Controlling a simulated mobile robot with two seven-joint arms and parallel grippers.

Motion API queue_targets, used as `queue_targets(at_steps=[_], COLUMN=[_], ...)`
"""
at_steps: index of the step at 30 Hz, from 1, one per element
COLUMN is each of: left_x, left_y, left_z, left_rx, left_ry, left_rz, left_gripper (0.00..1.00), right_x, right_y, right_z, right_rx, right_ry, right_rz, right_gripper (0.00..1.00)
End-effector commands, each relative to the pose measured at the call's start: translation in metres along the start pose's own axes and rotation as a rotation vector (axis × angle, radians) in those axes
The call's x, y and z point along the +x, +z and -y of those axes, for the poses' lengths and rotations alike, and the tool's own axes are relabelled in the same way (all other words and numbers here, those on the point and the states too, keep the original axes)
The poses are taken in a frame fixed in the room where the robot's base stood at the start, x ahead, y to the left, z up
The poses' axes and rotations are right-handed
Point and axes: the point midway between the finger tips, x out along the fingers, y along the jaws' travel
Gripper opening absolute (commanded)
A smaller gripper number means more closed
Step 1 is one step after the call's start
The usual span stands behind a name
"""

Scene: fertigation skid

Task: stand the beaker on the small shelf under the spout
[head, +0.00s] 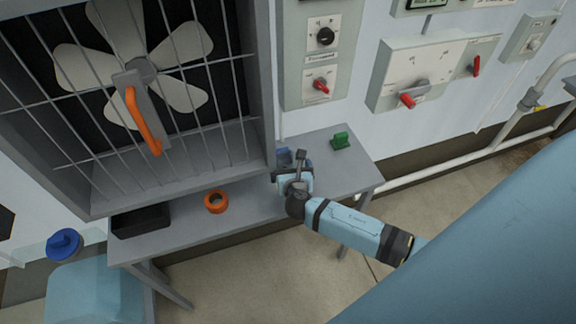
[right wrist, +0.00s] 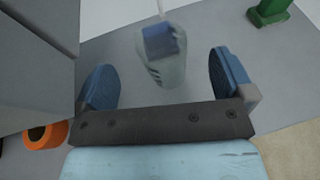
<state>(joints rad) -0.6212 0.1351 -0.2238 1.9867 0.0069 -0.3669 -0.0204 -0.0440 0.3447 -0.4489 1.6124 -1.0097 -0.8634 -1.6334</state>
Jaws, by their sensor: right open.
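A clear beaker (right wrist: 170,73) with dark marks and a blue patch shows in the right wrist view, standing on the grey table. My right gripper (right wrist: 163,78) is open, with one blue finger on each side of the beaker and a visible gap on both sides. In the head view my right gripper (head: 293,172) is over the table beside the fan cabinet and hides most of the beaker; only a bluish part shows behind it. I cannot make out the spout or the small shelf. My left gripper is not in view.
The fan cabinet (head: 190,180) with its orange handle (head: 142,120) stands close on the left. An orange ring (head: 216,201), a black tray (head: 141,221) and a green object (head: 341,141) are on the table (head: 345,180). Control boxes (head: 415,70) are on the wall behind.

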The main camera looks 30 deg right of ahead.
Motion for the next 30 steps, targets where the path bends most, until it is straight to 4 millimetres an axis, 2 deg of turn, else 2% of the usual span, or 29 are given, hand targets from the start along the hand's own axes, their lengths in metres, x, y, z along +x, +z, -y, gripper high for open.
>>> queue_targets(at_steps=[4, 12, 21, 23, 30], left_x=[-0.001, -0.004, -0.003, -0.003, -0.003], left_y=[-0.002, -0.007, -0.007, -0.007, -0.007], left_z=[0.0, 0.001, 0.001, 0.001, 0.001], left_rx=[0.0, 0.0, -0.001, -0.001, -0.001], left_ry=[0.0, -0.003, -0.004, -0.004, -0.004], left_rz=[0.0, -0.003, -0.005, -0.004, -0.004], left_gripper=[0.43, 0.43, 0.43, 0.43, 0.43], right_x=[0.011, 0.049, 0.054, 0.054, 0.054], right_y=[0.0, -0.005, -0.006, -0.006, -0.006], right_z=[0.0, 0.0, 0.001, 0.001, 0.001], right_rx=[0.0, 0.0, 0.0, 0.0, 0.0], right_ry=[-0.001, 0.0, 0.001, 0.001, 0.001], right_rz=[0.0, -0.001, -0.001, -0.001, -0.001], right_gripper=[1.0, 1.0, 1.0, 0.88, 0.33])
